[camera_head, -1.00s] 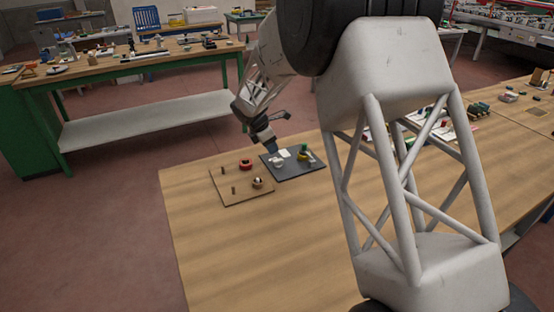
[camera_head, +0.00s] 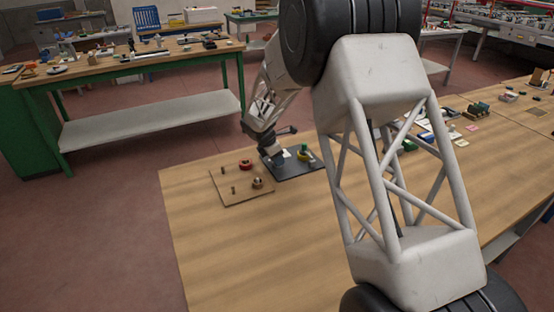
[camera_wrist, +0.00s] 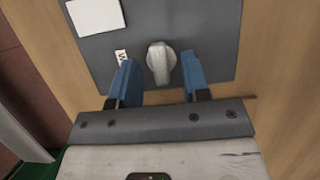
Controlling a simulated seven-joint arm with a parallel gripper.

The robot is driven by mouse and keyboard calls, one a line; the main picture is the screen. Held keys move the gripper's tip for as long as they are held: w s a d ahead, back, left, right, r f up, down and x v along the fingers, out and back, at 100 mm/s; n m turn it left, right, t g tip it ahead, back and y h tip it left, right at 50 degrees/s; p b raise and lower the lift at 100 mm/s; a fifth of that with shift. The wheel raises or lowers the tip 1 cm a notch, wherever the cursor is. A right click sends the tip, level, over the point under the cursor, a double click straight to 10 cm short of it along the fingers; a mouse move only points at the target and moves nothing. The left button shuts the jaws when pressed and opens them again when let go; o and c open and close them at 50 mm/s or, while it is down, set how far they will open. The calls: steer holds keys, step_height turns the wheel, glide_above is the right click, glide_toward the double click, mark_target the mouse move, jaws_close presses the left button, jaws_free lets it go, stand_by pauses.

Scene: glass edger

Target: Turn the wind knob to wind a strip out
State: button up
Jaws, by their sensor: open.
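The wind knob (camera_wrist: 158,62) shows in the wrist view as a pale grey handle on a dark grey panel (camera_wrist: 215,40). A small white label with a partly hidden letter lies just left of it. My gripper (camera_wrist: 158,75) is open, its two blue fingers on either side of the knob's near end, with gaps on both sides. In the head view my gripper (camera_head: 274,158) is low at the left edge of the dark panel (camera_head: 300,168) and hides the knob there.
A white card (camera_wrist: 95,15) lies on the panel. A green and yellow item (camera_head: 304,152) stands on the panel's far side. A brown board (camera_head: 238,190) with a red ring (camera_head: 246,164) and small pegs lies to the left. The near wooden table (camera_head: 240,250) is clear.

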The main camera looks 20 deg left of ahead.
steer(key=shift+w+d+f, duration=0.1)
steer(key=shift+f, duration=0.25)
jaws_close()
